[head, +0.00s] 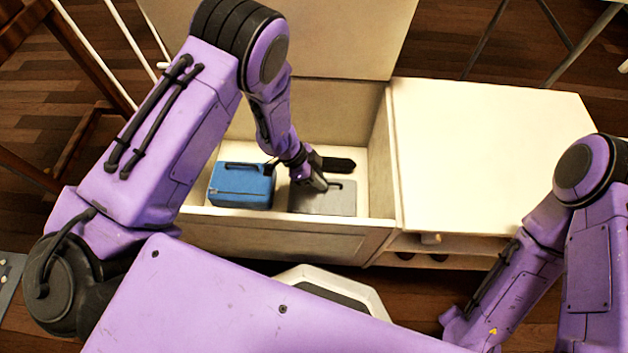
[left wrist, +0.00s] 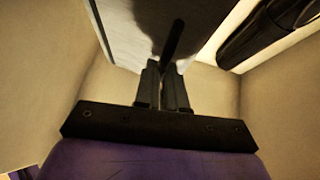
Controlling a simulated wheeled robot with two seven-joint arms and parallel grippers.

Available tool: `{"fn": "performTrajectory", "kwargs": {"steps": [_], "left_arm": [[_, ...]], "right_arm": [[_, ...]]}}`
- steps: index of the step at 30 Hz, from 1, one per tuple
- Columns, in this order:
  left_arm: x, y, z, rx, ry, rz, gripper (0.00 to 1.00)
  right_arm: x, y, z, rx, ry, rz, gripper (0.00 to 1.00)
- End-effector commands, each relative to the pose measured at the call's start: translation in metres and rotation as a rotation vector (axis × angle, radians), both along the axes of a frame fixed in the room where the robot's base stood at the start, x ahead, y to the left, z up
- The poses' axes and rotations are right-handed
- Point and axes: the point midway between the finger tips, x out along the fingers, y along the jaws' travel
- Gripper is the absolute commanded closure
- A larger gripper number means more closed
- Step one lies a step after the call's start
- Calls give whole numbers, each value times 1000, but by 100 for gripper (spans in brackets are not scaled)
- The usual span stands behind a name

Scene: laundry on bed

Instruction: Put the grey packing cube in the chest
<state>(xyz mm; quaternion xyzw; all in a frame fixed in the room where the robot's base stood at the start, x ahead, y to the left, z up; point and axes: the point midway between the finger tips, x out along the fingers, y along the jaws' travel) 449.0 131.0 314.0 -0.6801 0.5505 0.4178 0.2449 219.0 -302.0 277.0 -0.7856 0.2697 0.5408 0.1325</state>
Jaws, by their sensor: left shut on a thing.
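The grey packing cube (head: 335,201) is inside the open chest (head: 290,240), in its right part, next to a blue packing cube (head: 240,187). My left gripper (head: 318,184) reaches down into the chest and is shut on the grey cube by its dark handle. In the left wrist view the fingers (left wrist: 163,85) are close together at the dark handle, with the grey cube (left wrist: 125,30) beyond them. I cannot tell whether the cube rests on the chest floor. My right gripper is out of view; only the right arm shows.
A black object (head: 338,165) lies in the chest behind the grey cube; a black shape also shows in the left wrist view (left wrist: 265,35). The raised lid (head: 290,35) stands behind. A cream cabinet top (head: 490,150) at the right is bare.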

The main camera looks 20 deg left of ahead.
Motion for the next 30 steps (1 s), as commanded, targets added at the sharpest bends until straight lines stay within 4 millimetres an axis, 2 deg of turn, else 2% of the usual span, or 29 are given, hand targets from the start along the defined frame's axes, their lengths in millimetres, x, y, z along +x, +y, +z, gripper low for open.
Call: {"fn": "performTrajectory", "kwargs": {"steps": [3, 6, 15, 16, 18, 26, 30], "left_arm": [[-1, 0, -23, -3, 3, 2, 100], [-1, 0, -36, 0, 2, 1, 100], [-1, 0, -36, 0, 1, 0, 100], [-1, 0, -35, 1, 2, 0, 80], [-1, 0, -35, 1, 2, 0, 65], [0, 0, -34, 0, 1, 1, 65], [0, 7, -18, 0, 0, 2, 65]], "right_arm": [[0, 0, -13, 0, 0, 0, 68], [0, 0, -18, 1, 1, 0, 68], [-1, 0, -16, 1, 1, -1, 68], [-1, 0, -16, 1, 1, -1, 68], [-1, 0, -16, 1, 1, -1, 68], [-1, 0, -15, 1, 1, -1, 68], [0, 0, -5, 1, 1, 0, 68]]}}
